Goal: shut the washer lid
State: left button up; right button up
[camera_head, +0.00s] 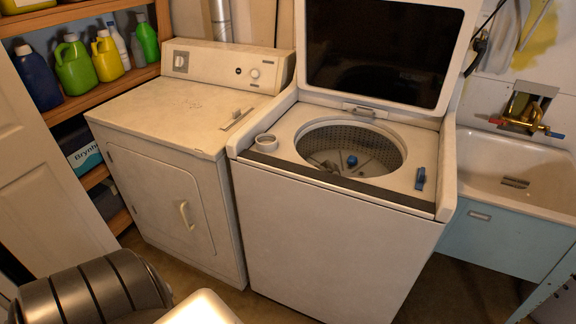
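The washer (330,235) is a white top-loader in the middle of the head view. Its lid (385,50) stands open, raised at the back of the machine, with a dark panel inside a pale frame. The lid's top edge is cut off by the picture. The round drum opening (350,148) is uncovered, and its perforated wall and a blue-capped agitator show inside. Neither my left nor my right gripper shows in the head view.
A white dryer (165,130) stands left of the washer. A utility sink (510,180) with a brass tap (525,122) is at the right. Shelves (100,85) with several bottles are at the left, near a pale door (40,180). Some floor shows in front of the machines.

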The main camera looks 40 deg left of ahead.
aim_at(409, 55)
jog(key=i+j+u, duration=0.15)
jog(key=i+u, duration=0.8)
jog(key=u, duration=0.15)
jog(key=i+l, duration=0.15)
jog(key=i, duration=0.3)
jog(key=j+u, duration=0.45)
jog(key=j, duration=0.85)
